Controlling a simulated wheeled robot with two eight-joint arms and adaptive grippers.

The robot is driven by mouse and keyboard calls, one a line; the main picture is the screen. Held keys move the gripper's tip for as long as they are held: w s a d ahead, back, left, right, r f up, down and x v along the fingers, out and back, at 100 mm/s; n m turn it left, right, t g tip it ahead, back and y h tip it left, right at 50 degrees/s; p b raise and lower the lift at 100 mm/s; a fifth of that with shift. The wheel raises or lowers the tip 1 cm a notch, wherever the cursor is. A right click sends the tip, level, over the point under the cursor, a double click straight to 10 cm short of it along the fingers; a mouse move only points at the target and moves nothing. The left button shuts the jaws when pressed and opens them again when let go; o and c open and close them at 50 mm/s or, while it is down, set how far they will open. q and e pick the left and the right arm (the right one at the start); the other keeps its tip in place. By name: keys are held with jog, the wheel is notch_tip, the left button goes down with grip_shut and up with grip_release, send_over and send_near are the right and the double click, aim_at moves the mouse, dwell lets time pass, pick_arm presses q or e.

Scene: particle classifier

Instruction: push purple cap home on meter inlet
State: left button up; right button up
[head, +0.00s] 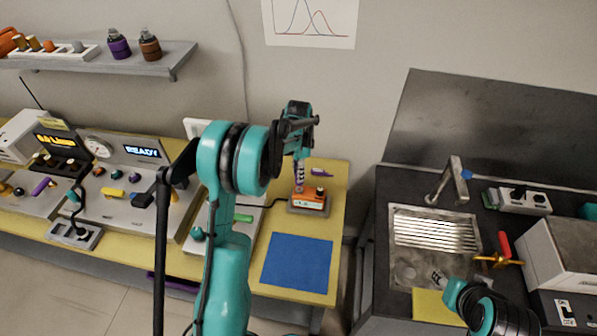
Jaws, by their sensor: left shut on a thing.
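The orange meter (312,203) stands on a grey base at the back right of the yellow bench. My left gripper (299,182) points down directly over the meter's left part, where its inlet seems to be. It is shut on a small purplish piece, seemingly the purple cap (299,175), mostly hidden by the fingers. I cannot tell whether the cap touches the inlet or how deep it sits. Another small purple item (320,172) lies on the bench behind the meter.
A blue mat (297,262) lies in front of the meter. Instrument panels (125,195) fill the bench to the left. A sink (433,245) is set in the dark counter to the right, past a gap. A shelf (110,61) with bottles hangs at upper left.

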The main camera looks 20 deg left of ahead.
pick_arm(q)
jog(key=shift+f+b, duration=1.55)
jog(key=shift+f, duration=0.15)
jog(key=o, duration=1.1)
jog(key=shift+o, duration=0.2)
jog(key=shift+r, duration=0.1)
notch_tip(320, 180, up, 12)
jog(key=shift+f, duration=0.1)
